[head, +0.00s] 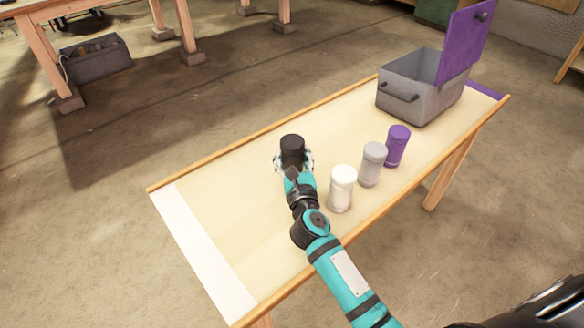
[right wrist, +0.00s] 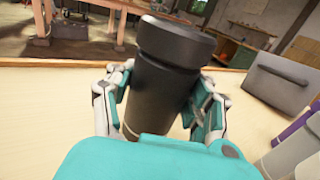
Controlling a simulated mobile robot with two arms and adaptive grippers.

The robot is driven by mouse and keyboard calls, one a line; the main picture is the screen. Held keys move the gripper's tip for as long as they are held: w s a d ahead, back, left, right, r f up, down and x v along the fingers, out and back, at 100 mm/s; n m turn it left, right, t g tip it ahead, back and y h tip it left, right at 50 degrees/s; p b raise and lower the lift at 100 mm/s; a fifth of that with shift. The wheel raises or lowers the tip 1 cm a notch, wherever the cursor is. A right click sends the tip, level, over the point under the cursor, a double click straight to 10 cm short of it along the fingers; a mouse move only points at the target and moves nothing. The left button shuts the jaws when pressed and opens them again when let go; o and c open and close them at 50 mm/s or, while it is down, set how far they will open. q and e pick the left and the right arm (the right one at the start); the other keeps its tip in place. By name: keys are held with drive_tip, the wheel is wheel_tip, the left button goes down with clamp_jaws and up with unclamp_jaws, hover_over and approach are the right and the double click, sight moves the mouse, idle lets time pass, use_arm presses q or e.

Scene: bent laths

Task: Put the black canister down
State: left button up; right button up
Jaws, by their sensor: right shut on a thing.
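The black canister (head: 292,148) is upright at the middle of the table (head: 240,190) in the head view. My right gripper (head: 293,160) is shut on it. In the right wrist view the canister (right wrist: 165,85) stands between the two fingers of the gripper (right wrist: 160,100), with its wide lid above them. Its lower end is hidden behind my wrist, so I cannot tell whether it touches the tabletop. My left gripper is not in view.
A white canister (head: 342,188), a grey canister (head: 372,164) and a purple canister (head: 397,146) stand in a row to the right. A grey box (head: 408,88) with a raised purple lid (head: 464,42) is at the far right end. The table's left part is clear, with a white strip (head: 203,250).

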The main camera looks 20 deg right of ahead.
drive_tip(key=shift+f+b, duration=0.35)
drive_tip(key=shift+f, duration=0.85)
drive_tip(key=shift+f, duration=0.1)
drive_tip(key=o, duration=1.4)
drive_tip(key=shift+o, duration=0.2)
